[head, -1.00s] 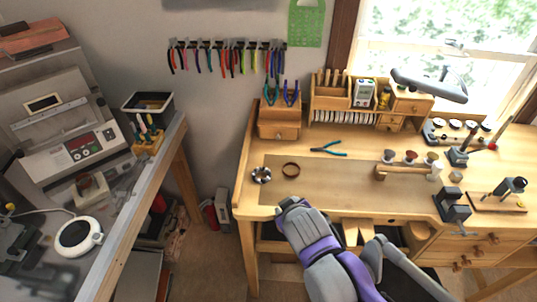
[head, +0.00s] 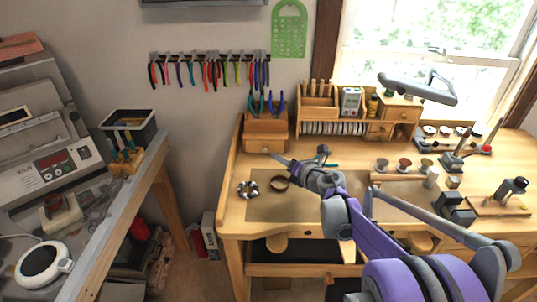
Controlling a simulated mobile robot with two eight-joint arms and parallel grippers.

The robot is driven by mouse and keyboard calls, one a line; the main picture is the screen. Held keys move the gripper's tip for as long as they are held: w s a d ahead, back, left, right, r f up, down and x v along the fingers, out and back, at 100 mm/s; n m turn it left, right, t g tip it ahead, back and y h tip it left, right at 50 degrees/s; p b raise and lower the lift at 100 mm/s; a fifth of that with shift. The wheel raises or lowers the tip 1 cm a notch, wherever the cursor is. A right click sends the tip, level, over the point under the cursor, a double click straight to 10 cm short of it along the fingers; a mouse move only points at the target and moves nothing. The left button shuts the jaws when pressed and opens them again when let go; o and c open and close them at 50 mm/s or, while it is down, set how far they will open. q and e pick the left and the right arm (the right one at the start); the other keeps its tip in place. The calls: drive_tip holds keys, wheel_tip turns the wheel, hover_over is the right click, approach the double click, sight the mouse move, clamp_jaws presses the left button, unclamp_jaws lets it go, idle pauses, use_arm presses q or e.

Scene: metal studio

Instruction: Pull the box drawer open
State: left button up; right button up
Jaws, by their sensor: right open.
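The small wooden box (head: 268,127) stands at the back left of the wooden workbench, with pliers standing in its top. Its drawer front (head: 262,146) has a small round knob and looks closed, flush with the box. My right gripper (head: 299,156) is over the bench, just to the right of and in front of the drawer. Its jaws are open, with one finger pointing left toward the drawer front and the other toward the back. I see nothing between them, and no clear contact with the knob. My left gripper is out of view.
A dark ring (head: 280,183) and a black-and-white round item (head: 248,189) lie just in front of the box. A wooden organizer (head: 318,110) stands to its right. The mat's (head: 290,208) front part is clear.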

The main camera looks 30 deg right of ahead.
sight(266, 151)
drive_tip(key=x, duration=0.8)
drive_tip(key=shift+w+f+p, duration=0.1)
drive_tip(key=shift+w+p, duration=0.2)
clamp_jaws()
idle(1.0)
